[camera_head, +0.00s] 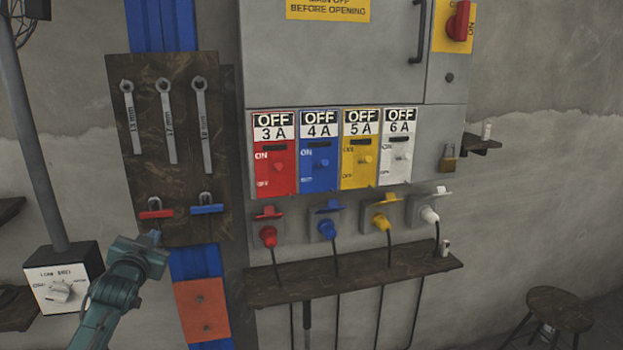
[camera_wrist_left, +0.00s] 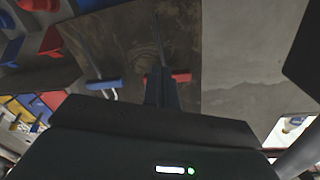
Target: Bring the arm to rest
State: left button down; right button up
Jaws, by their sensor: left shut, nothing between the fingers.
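My left arm comes in from the lower left in the head view. My left gripper (camera_head: 153,236) is shut and empty, just below the red-handled tool (camera_head: 157,214) on the dark tool board (camera_head: 148,190). In the left wrist view the shut fingers (camera_wrist_left: 161,88) point toward the board, with the red handle (camera_wrist_left: 180,76) close behind them and the blue handle (camera_wrist_left: 103,84) to their left. I cannot tell whether the fingertips touch the board. My right gripper is not in view.
Several wrenches (camera_head: 166,120) hang on the board. To its right stands a grey cabinet (camera_head: 340,60) with red, blue, yellow and white switches marked OFF, plugs and a shelf (camera_head: 350,275) below. A dial box (camera_head: 62,288) is left of my arm; a stool (camera_head: 560,310) stands lower right.

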pick_arm(q)
jog(key=s+d+f+g+h, duration=0.2)
jog(key=s+d+f, duration=0.45)
jog(key=f, duration=0.35)
jog(key=s+d+f+g+h, duration=0.1)
jog(key=s+d+f, duration=0.4)
jog(key=s+f, duration=0.35)
jog(key=s+d+f+g+h, duration=0.1)
jog(key=s+d+f, duration=0.1)
jog(key=s, duration=0.6)
jog(key=s+d+f+g, duration=0.1)
jog(key=s+d+f, duration=0.2)
jog(key=s, duration=0.5)
jog(key=s+d+f+g+h, duration=0.1)
jog(key=s+d+f, duration=0.2)
jog(key=s+d, duration=0.2)
jog(key=s, duration=0.3)
jog(key=shift+s+f+g+h, duration=0.25)
jog(key=shift+s+g+h, duration=0.05)
jog(key=shift+g, duration=0.1)
jog(key=c, duration=2.2)
grip_release()
jog(key=shift+d, duration=0.1)
